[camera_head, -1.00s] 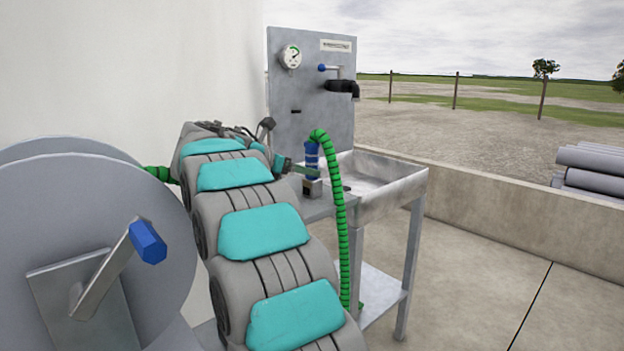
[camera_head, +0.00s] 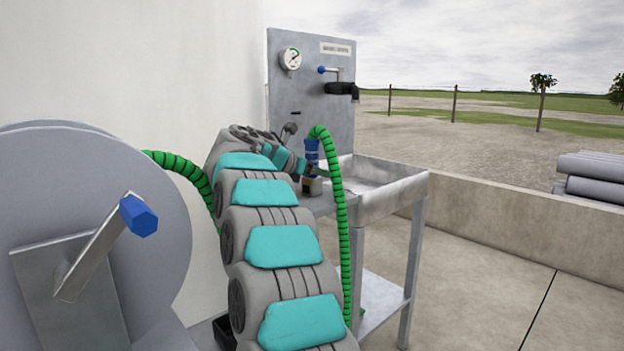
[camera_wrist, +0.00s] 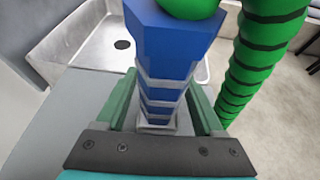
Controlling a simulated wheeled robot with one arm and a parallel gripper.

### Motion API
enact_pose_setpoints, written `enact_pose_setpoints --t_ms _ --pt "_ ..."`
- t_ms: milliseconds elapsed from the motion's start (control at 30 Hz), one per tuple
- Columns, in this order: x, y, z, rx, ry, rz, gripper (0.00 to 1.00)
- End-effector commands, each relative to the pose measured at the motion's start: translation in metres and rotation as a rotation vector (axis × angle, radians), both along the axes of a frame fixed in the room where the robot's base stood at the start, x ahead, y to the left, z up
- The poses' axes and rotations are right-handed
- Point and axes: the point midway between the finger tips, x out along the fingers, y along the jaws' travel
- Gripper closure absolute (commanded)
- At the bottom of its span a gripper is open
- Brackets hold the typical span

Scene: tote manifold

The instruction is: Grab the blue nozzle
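The blue nozzle (camera_head: 312,152) stands upright in a small holder at the left edge of the metal sink bench, with a green ribbed hose curving out of its top. In the wrist view the nozzle (camera_wrist: 165,75) fills the middle, with pale rings around its body. My gripper (camera_wrist: 163,95) has its two green fingers apart, one on each side of the nozzle. Gaps show beside the nozzle near the finger bases; contact at the tips is unclear. In the head view my arm hides most of the gripper.
The green hose (camera_head: 343,230) hangs down in front of the bench. The sink basin (camera_head: 375,190) is empty. A panel (camera_head: 300,100) with a gauge and a blue-tipped valve lever stands behind. A hose reel (camera_head: 150,190) with a blue crank knob is at left. Concrete floor at right is clear.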

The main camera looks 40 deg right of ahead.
Motion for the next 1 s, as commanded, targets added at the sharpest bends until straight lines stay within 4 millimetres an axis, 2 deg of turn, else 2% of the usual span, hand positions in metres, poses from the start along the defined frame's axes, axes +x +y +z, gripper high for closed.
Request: enact_pose_setpoints --t_ms 67,600,1000 --pt "0.0000 0.0000 0.0000 0.000 0.000 0.000 0.41" --pt "0.0000 0.0002 -0.0005 0.001 0.000 0.000 1.00" --pt "0.0000 0.0002 0.0001 0.001 0.000 0.000 1.00"
